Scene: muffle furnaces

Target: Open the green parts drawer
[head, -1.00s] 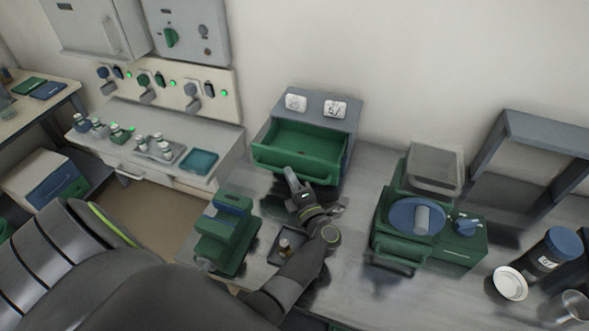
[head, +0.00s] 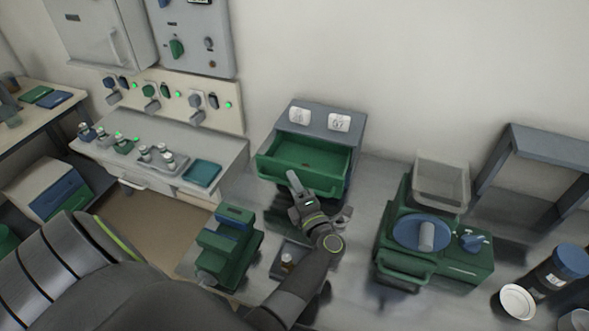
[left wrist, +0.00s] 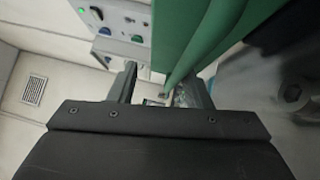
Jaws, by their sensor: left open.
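The green parts drawer (head: 302,155) stands pulled out of its grey cabinet (head: 322,117) at the back of the bench, and its empty-looking inside shows. My left gripper (head: 296,186) is at the front face of the drawer, slightly left of its middle, with its jaws open. In the left wrist view, green surfaces of the drawer (left wrist: 205,35) fill the space just beyond the fingers (left wrist: 165,85). I cannot tell whether a finger touches the drawer or its handle. The gripper and wrist hide part of the drawer front. My right gripper is out of view.
A green device with blue top (head: 228,240) stands left of my forearm, beside a small dark tray (head: 290,262). A green machine with a blue disc (head: 421,232) stands to the right. A grey frame (head: 535,180) and dark jar (head: 556,268) are farther right.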

